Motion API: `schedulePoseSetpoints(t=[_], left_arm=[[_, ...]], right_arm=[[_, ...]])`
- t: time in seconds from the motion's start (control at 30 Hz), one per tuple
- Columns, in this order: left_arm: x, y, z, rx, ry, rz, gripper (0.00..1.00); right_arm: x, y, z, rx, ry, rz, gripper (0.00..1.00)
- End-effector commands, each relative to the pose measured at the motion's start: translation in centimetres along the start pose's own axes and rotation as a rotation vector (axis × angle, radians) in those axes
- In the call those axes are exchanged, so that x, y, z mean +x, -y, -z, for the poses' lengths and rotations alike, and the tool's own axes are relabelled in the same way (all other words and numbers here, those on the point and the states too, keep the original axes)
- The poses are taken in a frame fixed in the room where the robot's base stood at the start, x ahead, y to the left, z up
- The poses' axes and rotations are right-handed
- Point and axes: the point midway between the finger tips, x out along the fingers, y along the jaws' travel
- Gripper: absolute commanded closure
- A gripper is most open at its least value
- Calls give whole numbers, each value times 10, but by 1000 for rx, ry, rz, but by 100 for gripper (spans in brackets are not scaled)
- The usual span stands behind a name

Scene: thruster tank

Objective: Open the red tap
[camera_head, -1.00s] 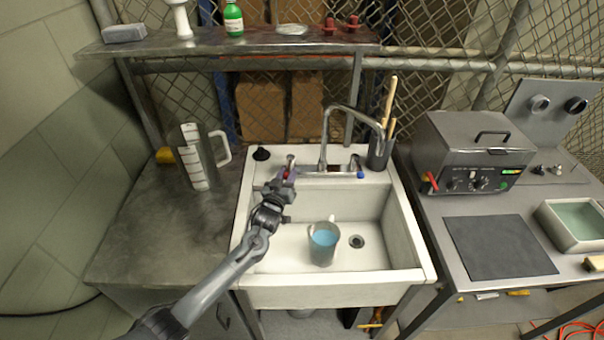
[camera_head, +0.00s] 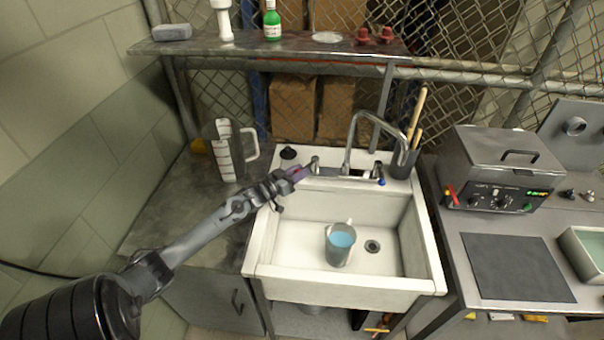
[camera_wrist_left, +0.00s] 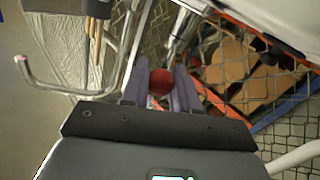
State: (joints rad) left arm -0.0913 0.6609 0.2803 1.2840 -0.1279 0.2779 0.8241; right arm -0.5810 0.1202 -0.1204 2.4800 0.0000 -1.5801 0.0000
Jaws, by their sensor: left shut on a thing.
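The red tap is on the left of the sink's faucet. Its round red knob (camera_wrist_left: 161,82) sits between the purple fingers of my left gripper (camera_wrist_left: 160,90) in the left wrist view, and the fingers are shut on it. In the head view my left gripper (camera_head: 299,173) reaches in from the left at the left end of the faucet, and its fingers hide the knob. The left tap's metal body (camera_head: 315,166) shows just right of the fingertips. The curved metal spout (camera_head: 349,143) rises in the middle. My right gripper is not in view.
The blue tap (camera_head: 381,181) is right of the spout. A jug of blue liquid (camera_head: 339,246) stands in the white sink (camera_head: 270,255). A black plunger-like stopper (camera_head: 288,153) is on the sink's back left. A large measuring jug (camera_head: 226,155) stands on the left counter.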

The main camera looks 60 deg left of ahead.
Motion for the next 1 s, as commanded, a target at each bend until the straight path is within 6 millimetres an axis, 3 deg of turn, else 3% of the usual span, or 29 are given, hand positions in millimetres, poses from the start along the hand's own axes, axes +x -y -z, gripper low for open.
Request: schedulePoseSetpoints(t=[0.23,0.27,0.4,0.77,1.0], left_arm=[[0,1,0,1,0,4,100],[0,1,0,1,0,4,70],[0,1,0,1,0,4,48],[0,0,2,1,-1,3,47],[0,-4,28,3,-2,2,47]], right_arm=[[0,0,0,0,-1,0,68],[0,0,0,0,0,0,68],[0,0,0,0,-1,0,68],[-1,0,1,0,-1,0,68],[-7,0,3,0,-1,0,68]])
